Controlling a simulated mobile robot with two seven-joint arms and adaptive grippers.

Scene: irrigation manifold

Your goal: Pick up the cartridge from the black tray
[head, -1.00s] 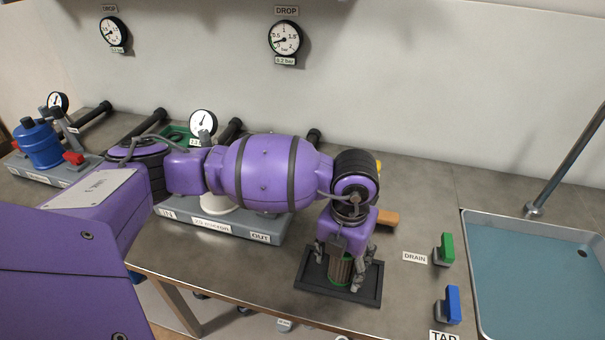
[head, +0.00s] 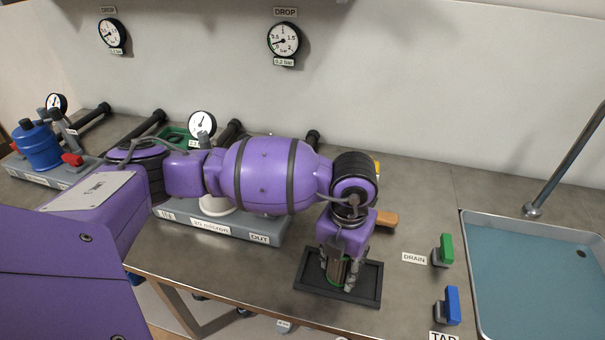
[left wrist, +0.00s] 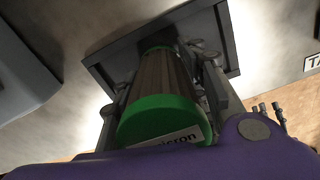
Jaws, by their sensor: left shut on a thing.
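The cartridge (head: 336,270) is a ribbed brown cylinder standing in the black tray (head: 312,287) on the bench. In the left wrist view the cartridge (left wrist: 160,85) shows a green end cap with a white label, partly cut off, reading "cron". My left gripper (head: 342,275) points down over the tray, its fingers shut on the sides of the cartridge. The fingers also show on both sides of it in the left wrist view. Whether the cartridge's lower end touches the tray floor I cannot tell. My right gripper is not in view.
A grey filter base marked OUT (head: 262,238) stands left of the tray. A wooden-coloured block (head: 386,219) lies behind it. To the right are a green DRAIN handle (head: 446,248), a blue TAP handle (head: 453,304) and a sink (head: 540,270). The bench's front edge is close.

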